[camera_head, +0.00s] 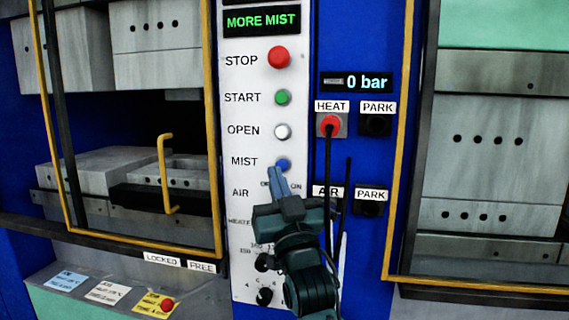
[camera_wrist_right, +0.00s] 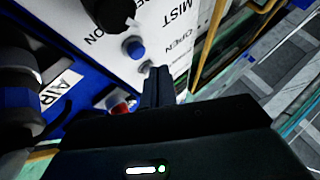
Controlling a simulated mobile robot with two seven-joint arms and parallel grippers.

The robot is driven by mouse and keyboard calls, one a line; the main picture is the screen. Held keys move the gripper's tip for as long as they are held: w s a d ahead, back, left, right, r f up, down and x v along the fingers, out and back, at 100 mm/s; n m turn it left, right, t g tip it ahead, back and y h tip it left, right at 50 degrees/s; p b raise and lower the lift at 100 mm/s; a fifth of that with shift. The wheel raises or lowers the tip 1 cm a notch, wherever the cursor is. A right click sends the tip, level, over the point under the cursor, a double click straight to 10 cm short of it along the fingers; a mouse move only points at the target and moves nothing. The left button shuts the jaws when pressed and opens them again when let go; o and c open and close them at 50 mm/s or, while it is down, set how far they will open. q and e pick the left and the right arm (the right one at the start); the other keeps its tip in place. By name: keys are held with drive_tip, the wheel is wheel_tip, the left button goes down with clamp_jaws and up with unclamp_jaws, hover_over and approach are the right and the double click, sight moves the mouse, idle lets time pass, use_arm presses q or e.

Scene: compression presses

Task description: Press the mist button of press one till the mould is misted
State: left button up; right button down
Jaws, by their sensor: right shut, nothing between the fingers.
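The white control panel (camera_head: 240,110) carries a blue MIST button (camera_head: 283,165), which also shows in the wrist view (camera_wrist_right: 134,47). The display (camera_head: 261,21) above reads MORE MIST. My right gripper (camera_head: 275,171) is shut and empty, its fingertips at the lower left edge of the blue button in the head view. In the wrist view the fingertips (camera_wrist_right: 158,70) appear beside the button; I cannot tell whether they touch it. In the press on the left, a grey lower mould block (camera_head: 95,172) sits below raised grey blocks (camera_head: 155,38). My left gripper is not in view.
Above MIST are the white OPEN (camera_head: 282,131), green START (camera_head: 283,97) and red STOP (camera_head: 279,57) buttons. A red HEAT plug (camera_head: 330,124) with a cable hangs to the right. A yellow-framed guard (camera_head: 213,130) with a yellow handle (camera_head: 164,175) fronts the left press.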

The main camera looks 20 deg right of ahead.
sight(282, 165)
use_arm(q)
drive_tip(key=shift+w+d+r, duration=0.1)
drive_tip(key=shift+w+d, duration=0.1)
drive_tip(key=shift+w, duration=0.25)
use_arm(e)
drive_tip(key=shift+w+d+r, duration=0.1)
drive_tip(key=shift+w+d, duration=0.3)
drive_tip(key=shift+w, duration=0.2)
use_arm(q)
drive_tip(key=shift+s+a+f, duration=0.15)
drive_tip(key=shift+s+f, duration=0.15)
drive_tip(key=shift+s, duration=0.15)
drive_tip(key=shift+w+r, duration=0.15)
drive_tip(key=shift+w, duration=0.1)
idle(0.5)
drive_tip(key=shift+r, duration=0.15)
use_arm(e)
drive_tip(key=shift+w+d, duration=0.2)
drive_tip(key=shift+w, duration=0.1)
